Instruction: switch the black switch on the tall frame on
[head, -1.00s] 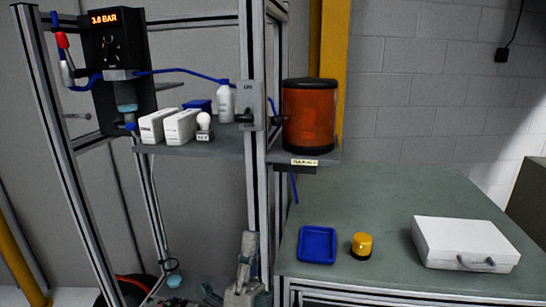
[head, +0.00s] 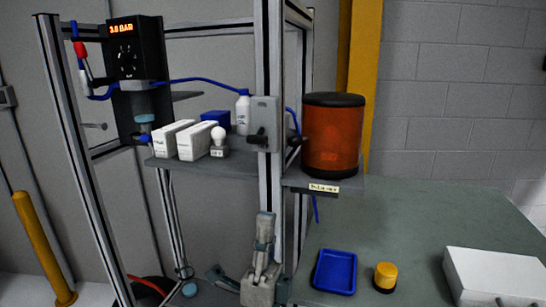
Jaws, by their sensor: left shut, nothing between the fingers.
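The tall frame (head: 269,75) is made of grey metal profiles and stands left of the middle. A grey box (head: 264,112) is fixed to its front post, with a black switch (head: 257,139) low on its face, its lever sticking out to the left. I cannot tell its on or off state from here. My left gripper (head: 265,219) is shut and empty, pointing up in front of the post, below the box and apart from the switch in the picture. My right gripper is not in view.
A shelf (head: 200,166) on the frame holds white boxes (head: 195,141), a bottle (head: 242,113) and a small white bulb. A pressure unit (head: 135,50) reads 3.8 BAR. An orange tank (head: 333,135) stands right of the switch. The bench (head: 420,220) holds a blue tray, yellow knob and white case.

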